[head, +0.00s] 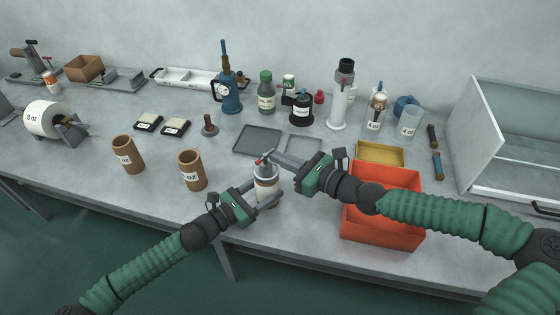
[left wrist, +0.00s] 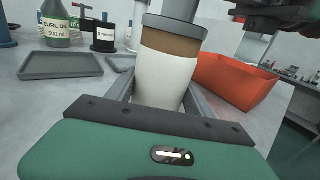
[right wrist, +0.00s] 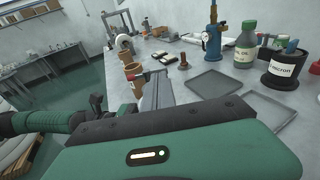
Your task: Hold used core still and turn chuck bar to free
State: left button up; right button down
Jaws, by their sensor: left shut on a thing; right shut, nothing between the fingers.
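The used core (head: 265,188) stands upright near the front edge of the table, white with a brown band under a grey chuck cap (head: 266,170). It fills the middle of the left wrist view (left wrist: 160,78), with a grey post rising from the cap (left wrist: 180,10). My left gripper (head: 268,194) is shut on the core, one finger on each side. The chuck bar (head: 260,161), with a red end, shows above the cap. My right gripper (head: 276,157) is shut and empty, fingertips beside the bar; whether they touch it I cannot tell.
An orange bin (head: 382,232) stands right of the core, under my right arm. Two brown cores (head: 127,155) (head: 193,170) stand to the left. A dark tray (head: 258,140) and a yellow tray (head: 380,153) lie behind. Bottles and tools line the back.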

jog(key=w+n+g+y, duration=0.1)
jog(key=n+g, duration=0.1)
jog(key=g, duration=0.1)
jog(key=w+n+g+y, duration=0.1)
jog(key=n+g, duration=0.2)
jog(key=w+n+g+y, duration=0.1)
jog(key=n+g+y, duration=0.1)
jog(key=g, duration=0.2)
jog(key=shift+r+n, duration=0.1)
jog(key=shift+n, duration=0.2)
jog(key=shift+w+a, duration=0.15)
jog(key=shift+w, duration=0.1)
dwell(1.3)
